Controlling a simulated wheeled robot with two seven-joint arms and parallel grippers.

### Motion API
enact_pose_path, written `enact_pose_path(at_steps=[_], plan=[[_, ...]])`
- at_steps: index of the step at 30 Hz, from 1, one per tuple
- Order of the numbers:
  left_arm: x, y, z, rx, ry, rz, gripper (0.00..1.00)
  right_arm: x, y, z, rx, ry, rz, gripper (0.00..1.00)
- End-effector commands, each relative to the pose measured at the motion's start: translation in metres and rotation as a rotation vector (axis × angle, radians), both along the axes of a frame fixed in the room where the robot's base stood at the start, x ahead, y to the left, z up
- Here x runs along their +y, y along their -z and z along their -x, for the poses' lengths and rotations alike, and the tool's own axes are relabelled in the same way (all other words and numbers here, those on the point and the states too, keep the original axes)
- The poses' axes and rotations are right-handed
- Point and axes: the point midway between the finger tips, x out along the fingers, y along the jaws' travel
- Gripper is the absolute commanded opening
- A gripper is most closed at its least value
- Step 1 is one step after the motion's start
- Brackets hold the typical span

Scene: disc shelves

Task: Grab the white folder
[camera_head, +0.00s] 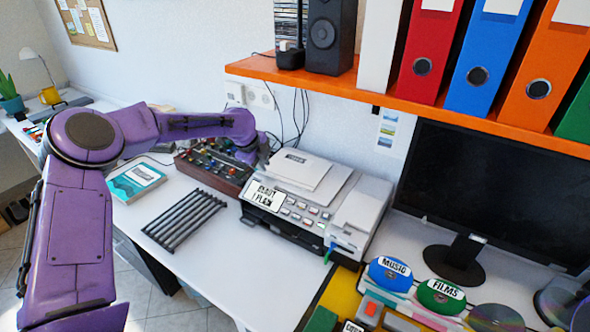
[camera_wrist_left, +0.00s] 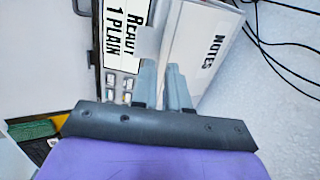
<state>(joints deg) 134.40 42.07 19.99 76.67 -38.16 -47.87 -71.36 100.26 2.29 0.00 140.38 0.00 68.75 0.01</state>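A white folder-like item (camera_head: 297,168) lies flat on top of the printer. In the left wrist view it has a NOTES label (camera_wrist_left: 206,55). A white binder (camera_head: 381,45) also stands upright on the orange shelf, left of the red one. My left gripper (camera_head: 264,152) is at the rear left side of the printer, mostly hidden. In the left wrist view its fingers (camera_wrist_left: 160,68) are close together with a narrow gap at the near edge of the NOTES item. I cannot tell whether they grip it. My right gripper is not in view.
The printer (camera_head: 345,215) has buttons and a label. Left of it are a dark box with knobs (camera_head: 215,165), a black rack (camera_head: 185,217) and a teal book (camera_head: 137,182). A monitor (camera_head: 490,185) stands at the right. Cables hang behind. The orange shelf (camera_head: 320,88) overhangs the desk.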

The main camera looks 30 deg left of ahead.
Motion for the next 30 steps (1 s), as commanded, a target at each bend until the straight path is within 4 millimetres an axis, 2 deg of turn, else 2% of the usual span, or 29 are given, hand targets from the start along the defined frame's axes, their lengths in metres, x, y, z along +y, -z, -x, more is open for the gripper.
enact_pose_path(at_steps=[11, 15, 23, 24, 30], plan=[[-0.005, 0.043, -0.027, 0.003, 0.005, 0.001, 0.14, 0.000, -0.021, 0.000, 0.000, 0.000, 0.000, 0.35], [-0.003, 0.061, -0.035, 0.001, 0.002, 0.000, 0.14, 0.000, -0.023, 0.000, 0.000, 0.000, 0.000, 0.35], [-0.003, 0.065, -0.036, -0.002, 0.002, 0.000, 0.14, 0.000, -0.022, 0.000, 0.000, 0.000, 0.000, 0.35], [-0.003, 0.065, -0.036, -0.001, 0.002, 0.000, 0.01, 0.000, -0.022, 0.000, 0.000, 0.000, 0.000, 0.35], [-0.002, 0.064, -0.036, -0.002, 0.001, 0.000, 0.00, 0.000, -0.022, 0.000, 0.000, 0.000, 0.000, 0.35]])
